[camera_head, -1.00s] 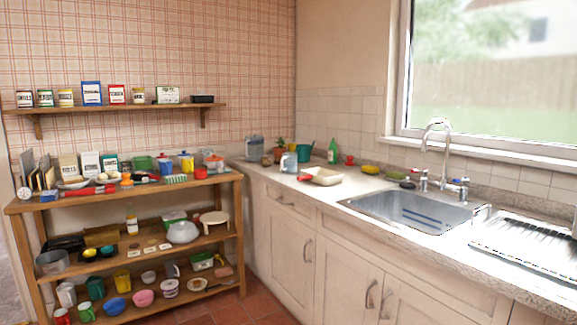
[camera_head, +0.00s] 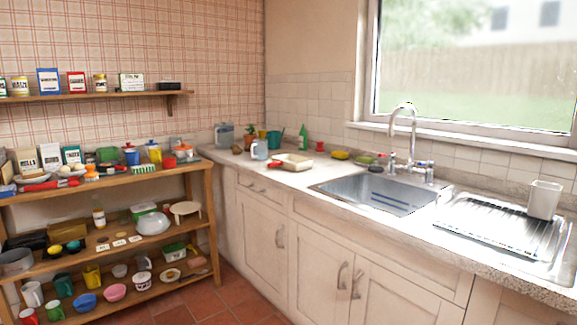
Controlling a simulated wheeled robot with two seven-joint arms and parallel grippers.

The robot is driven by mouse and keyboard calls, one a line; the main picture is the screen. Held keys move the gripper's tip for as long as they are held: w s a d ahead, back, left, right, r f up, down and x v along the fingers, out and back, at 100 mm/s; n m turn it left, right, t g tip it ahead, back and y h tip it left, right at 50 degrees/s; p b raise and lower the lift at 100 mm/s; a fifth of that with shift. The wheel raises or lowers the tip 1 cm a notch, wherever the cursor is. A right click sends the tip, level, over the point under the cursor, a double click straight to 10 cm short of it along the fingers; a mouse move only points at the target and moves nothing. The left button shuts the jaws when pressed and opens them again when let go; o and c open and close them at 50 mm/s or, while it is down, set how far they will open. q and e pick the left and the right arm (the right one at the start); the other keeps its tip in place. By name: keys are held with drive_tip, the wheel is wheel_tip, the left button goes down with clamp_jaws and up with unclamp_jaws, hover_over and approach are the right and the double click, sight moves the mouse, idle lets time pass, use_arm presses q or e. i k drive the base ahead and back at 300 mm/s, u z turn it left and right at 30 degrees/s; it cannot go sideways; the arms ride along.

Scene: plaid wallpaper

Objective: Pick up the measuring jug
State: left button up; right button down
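A pale, bluish, see-through vessel (camera_head: 259,150) stands upright on the far left part of the counter, and it looks like a jug. A white, square-sided container (camera_head: 544,199) stands on the drying rack at the right. Both are too small to show any measuring marks, so I cannot tell for sure which one is the measuring jug. Neither of my grippers is in view, and nothing is seen touching either vessel.
The counter (camera_head: 330,183) runs along the right wall with a sink (camera_head: 378,194), a tap (camera_head: 403,130) and a drying rack (camera_head: 500,226). A crowded wooden shelf unit (camera_head: 213,215) stands at the left. The tiled floor (camera_head: 225,292) shows free room before the cabinets.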

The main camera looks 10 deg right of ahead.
sight(258, 148)
drive_tip(key=u, duration=0.5)
drive_tip(key=i, duration=3.9)
drive_tip(key=z, duration=0.9)
